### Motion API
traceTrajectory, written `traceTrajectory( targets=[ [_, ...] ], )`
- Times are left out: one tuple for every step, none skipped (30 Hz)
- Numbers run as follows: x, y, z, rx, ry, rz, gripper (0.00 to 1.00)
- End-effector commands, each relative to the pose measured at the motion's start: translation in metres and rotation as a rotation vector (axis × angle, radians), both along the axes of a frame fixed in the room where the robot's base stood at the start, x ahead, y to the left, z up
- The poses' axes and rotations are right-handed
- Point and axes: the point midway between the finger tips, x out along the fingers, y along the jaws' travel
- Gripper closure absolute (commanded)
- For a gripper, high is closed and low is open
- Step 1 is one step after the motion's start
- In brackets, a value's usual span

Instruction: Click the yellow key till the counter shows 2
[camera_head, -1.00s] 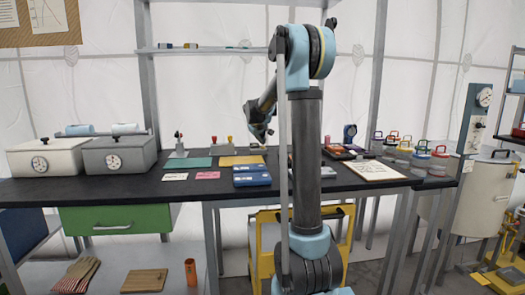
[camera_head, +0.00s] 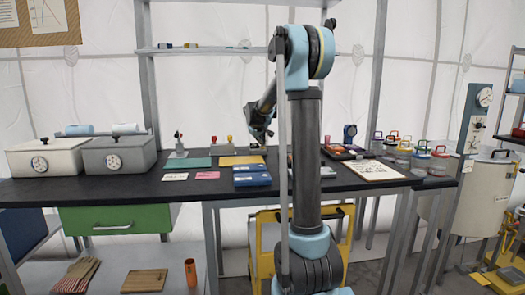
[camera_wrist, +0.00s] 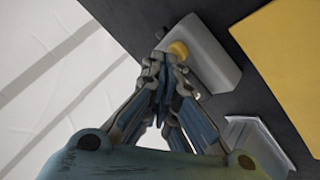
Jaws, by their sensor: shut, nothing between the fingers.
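In the wrist view a round yellow key (camera_wrist: 178,49) sits on a grey box (camera_wrist: 212,55). My gripper (camera_wrist: 163,68) is shut and empty, its fingertips right beside the key in the picture. I cannot tell whether they touch it. In the head view my gripper (camera_head: 262,138) is low over the back of the dark bench, right of the yellow mat (camera_head: 241,160). I cannot read a counter in either view.
The yellow mat also fills the right of the wrist view (camera_wrist: 290,60). Blue boxes (camera_head: 252,179) lie in front of it, and a green mat (camera_head: 188,163) lies left. A clipboard (camera_head: 373,171) and several lidded jars (camera_head: 421,160) stand right. The bench's front left is clear.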

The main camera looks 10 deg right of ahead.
Motion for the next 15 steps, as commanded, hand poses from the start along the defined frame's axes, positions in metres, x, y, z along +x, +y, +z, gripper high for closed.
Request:
traceTrajectory(
  targets=[
    [0.0, 0.0, -0.0006, 0.0, 0.0, 0.0, 1.0],
    [0.0, -0.0001, -0.0009, 0.0, 0.0, 0.0, 1.0],
    [0.0, 0.0, -0.0013, 0.0, 0.0, 0.0, 1.0],
    [0.0, 0.0, -0.0016, 0.0, 0.0, 0.0, 1.0],
    [-0.0001, 0.0, -0.0019, 0.0, 0.0, 0.0, 1.0],
    [0.0, 0.0, -0.0023, 0.0, 0.0, 0.0, 1.0],
    [-0.0001, -0.0001, -0.0026, 0.0, 0.0, 0.0, 1.0],
    [0.0, 0.0, -0.003, 0.0, 0.0, 0.0, 1.0],
    [0.0, 0.0, -0.0033, 0.0, 0.0, 0.0, 1.0],
    [-0.0001, -0.0001, -0.0036, 0.0, 0.0, 0.0, 1.0],
    [0.0, 0.0, -0.004, 0.0, 0.0, 0.0, 1.0],
    [-0.0001, 0.0, -0.0044, 0.0, 0.0, 0.0, 1.0],
    [0.0, -0.0001, -0.0046, 0.0, 0.0, 0.0, 1.0],
    [0.0, -0.0001, -0.005, 0.0, 0.0, 0.0, 1.0],
    [-0.0001, -0.0001, -0.0055, 0.0, 0.0, 0.0, 1.0]
  ],
)
